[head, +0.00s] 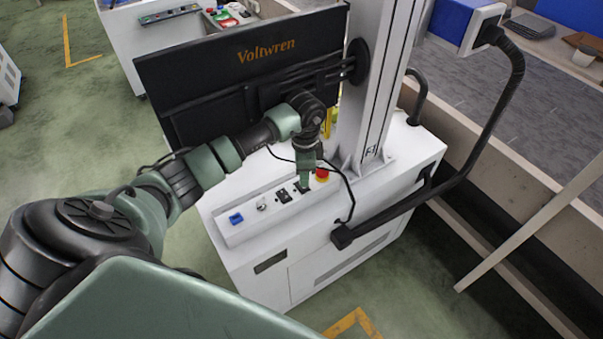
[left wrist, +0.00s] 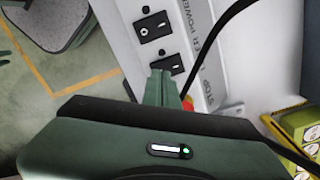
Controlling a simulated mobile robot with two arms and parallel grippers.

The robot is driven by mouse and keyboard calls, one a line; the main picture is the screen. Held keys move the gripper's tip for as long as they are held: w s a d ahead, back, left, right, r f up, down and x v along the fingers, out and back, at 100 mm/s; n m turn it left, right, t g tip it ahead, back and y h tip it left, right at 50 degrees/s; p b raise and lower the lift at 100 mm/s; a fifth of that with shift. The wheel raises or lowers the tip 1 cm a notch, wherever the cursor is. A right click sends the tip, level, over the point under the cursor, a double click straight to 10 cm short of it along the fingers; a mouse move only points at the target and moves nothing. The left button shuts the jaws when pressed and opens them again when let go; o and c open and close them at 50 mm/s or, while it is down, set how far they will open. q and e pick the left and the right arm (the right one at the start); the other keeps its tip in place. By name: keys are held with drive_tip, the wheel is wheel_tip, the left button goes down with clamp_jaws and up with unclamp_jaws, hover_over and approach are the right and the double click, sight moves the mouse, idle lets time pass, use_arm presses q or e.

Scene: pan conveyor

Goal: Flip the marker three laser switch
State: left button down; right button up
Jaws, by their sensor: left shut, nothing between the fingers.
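A white machine cabinet (head: 285,245) carries a raised control strip (head: 245,230) along its top. On the strip sit a blue switch (head: 236,218), a small round knob or key switch (head: 262,206), black rocker switches (head: 284,196) and a red stop button (head: 322,175). My left gripper (head: 303,184) is shut and empty, pointing down at the rocker nearest the red button. In the left wrist view its fingertips (left wrist: 160,76) cover part of that rocker (left wrist: 168,65); I cannot tell whether they touch. Another rocker (left wrist: 153,27) lies clear beyond. Lettering beside them partly reads "ER POWER".
A black monitor marked Voltwren (head: 250,60) stands behind the strip, close to my left arm. A white column (head: 378,90) rises beside it. A black cable (head: 350,195) loops past the gripper.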

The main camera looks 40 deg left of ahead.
use_arm(q)
drive_tip(key=shift+f+b, duration=0.65)
drive_tip(key=shift+f, duration=0.35)
idle(0.6)
drive_tip(key=shift+s, duration=0.15)
drive_tip(key=shift+r+p, duration=0.9)
wheel_tip(320, 180, up, 5)
drive_tip(key=p, duration=0.4)
drive_tip(key=shift+r, duration=0.15)
